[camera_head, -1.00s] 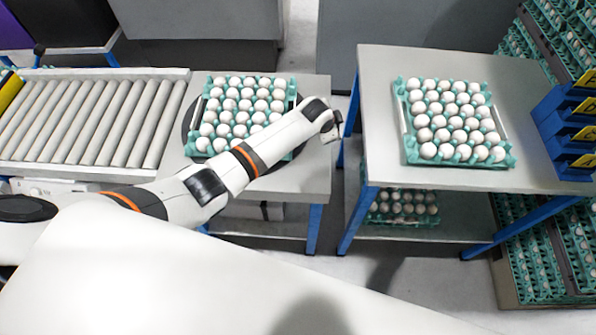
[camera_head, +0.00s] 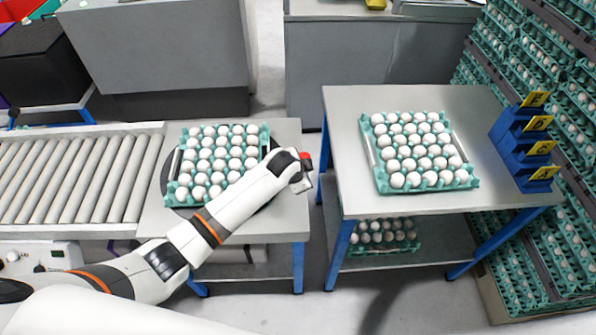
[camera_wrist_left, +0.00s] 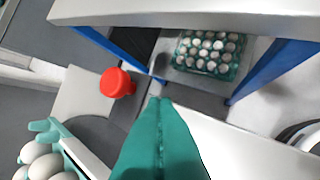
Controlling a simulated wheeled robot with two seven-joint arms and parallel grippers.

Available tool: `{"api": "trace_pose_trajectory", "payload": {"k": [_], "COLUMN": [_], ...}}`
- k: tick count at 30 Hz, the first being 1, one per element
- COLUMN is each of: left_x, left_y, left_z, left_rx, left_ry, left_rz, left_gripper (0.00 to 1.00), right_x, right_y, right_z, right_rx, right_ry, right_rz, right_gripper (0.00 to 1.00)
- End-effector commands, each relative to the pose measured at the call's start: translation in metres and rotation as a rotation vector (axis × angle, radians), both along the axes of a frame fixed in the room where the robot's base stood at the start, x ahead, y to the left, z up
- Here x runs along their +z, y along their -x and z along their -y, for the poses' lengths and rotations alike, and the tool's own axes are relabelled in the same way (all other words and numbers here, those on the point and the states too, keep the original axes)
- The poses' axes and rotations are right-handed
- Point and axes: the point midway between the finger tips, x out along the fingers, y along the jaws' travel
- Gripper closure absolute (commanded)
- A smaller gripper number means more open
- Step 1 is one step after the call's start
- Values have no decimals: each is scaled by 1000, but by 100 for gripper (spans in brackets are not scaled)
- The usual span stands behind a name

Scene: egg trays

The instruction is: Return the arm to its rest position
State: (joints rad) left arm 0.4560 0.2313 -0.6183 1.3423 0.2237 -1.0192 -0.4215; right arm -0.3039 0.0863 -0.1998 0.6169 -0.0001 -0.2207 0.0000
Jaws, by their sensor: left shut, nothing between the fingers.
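My left arm reaches in from the left over the front of the left table (camera_head: 275,222). Its gripper (camera_head: 301,188) is by that table's right edge, apart from the egg tray. In the left wrist view the teal fingers (camera_wrist_left: 160,108) are together with nothing between them. A teal tray of white eggs (camera_head: 263,135) sits on a dark round plate on the left table, partly hidden by my arm. Its corner shows in the left wrist view (camera_wrist_left: 45,128). My right gripper is not in view.
A red button (camera_wrist_left: 116,83) is close to the left gripper. The right table (camera_head: 345,112) holds another egg tray (camera_head: 381,186) and blue holders with yellow labels (camera_head: 518,150). A roller conveyor (camera_head: 75,180) is at left, stacked trays (camera_head: 560,70) at right. A gap separates the tables.

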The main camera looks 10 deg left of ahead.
Motion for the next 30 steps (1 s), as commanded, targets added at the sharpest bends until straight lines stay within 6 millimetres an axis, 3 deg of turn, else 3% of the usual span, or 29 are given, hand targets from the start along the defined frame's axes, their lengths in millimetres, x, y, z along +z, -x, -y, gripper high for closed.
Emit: {"api": "trace_pose_trajectory", "payload": {"k": [4, 9, 20, 23, 26, 30], "left_x": [19, 33, 36, 29, 22, 21], "left_y": [14, 23, 33, 58, 102, 175], "left_z": [-3, -5, -4, 1, 4, -8], "left_rx": [-2, 0, 6, 35, 102, 259], "left_ry": [2, 2, 11, 50, 114, 205], "left_rz": [2, 0, -10, -40, -91, -177], "left_gripper": [100, 100, 100, 100, 100, 100], "right_x": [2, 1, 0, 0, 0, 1], "right_y": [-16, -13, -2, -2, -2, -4], "right_z": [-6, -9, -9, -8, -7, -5], "right_rx": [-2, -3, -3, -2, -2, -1], "right_ry": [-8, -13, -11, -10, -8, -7], "right_rz": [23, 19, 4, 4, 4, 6], "right_gripper": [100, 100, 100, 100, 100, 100]}}
